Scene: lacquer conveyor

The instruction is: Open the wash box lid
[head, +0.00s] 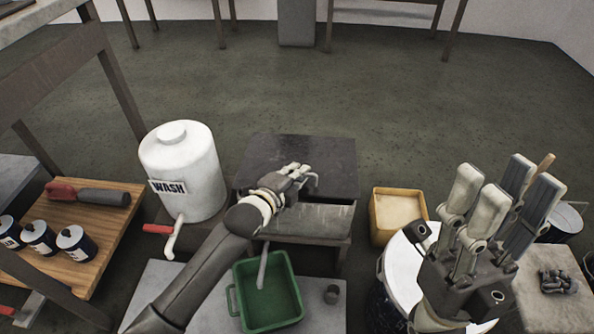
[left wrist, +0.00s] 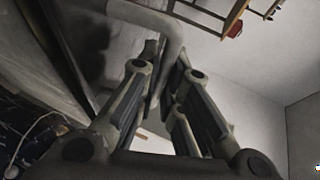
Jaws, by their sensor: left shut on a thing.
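The wash box has a dark flat lid (head: 330,150) and a grey front (head: 318,218), in the middle of the head view. My left gripper (head: 300,174) is over the lid's front part, shut on the bent grey lid handle (head: 315,182). In the left wrist view the handle (left wrist: 168,30) passes between the fingers of my left gripper (left wrist: 165,75). The gripper and arm hide part of the lid, and I cannot tell whether it is raised at all.
A white WASH tank (head: 190,165) with a red-handled tap stands left of the box. A green bin (head: 268,310) is in front, beneath my left arm. A yellow container (head: 399,210) and a white round drum top (head: 405,270) are to the right.

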